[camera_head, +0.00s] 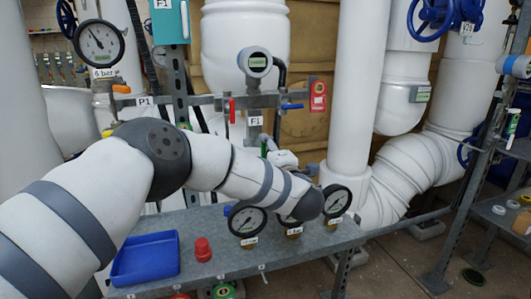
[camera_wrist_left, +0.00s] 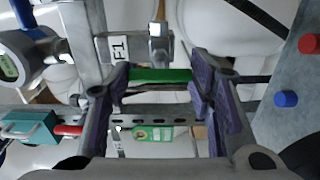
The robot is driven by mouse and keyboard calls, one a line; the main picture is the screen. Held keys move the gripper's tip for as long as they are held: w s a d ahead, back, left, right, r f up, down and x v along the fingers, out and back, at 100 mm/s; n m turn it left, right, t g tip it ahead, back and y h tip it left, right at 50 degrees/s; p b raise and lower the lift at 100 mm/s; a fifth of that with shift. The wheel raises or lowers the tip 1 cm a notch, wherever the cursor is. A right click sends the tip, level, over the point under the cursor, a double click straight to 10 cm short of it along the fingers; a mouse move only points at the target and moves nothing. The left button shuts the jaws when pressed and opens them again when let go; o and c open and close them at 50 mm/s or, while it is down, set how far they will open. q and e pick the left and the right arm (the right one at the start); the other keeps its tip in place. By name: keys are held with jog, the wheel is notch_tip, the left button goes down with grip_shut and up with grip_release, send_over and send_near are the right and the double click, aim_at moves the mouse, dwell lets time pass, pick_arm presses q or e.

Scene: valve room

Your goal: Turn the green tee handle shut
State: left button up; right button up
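The green tee handle (camera_wrist_left: 161,76) shows in the left wrist view as a short green bar lying across the gap between my fingers. In the head view only a small green piece of it (camera_head: 264,148) shows beyond my left arm. My left gripper (camera_wrist_left: 160,88) is open, with one dark-padded finger near each end of the bar. I cannot tell whether the pads touch it. In the head view my left wrist hides most of the gripper. My right gripper is not in view.
A grey pipe rail with a red lever (camera_head: 232,111) and a blue lever (camera_head: 291,106) runs behind my arm. Gauges (camera_head: 247,220), a red cap (camera_head: 203,249) and a blue tray (camera_head: 147,259) are on the metal shelf below. A green tag (camera_wrist_left: 153,134) hangs near the handle.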

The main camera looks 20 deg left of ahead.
pick_arm(q)
jog(key=o, duration=0.4)
jog(key=shift+o, duration=0.2)
jog(key=v, duration=1.2)
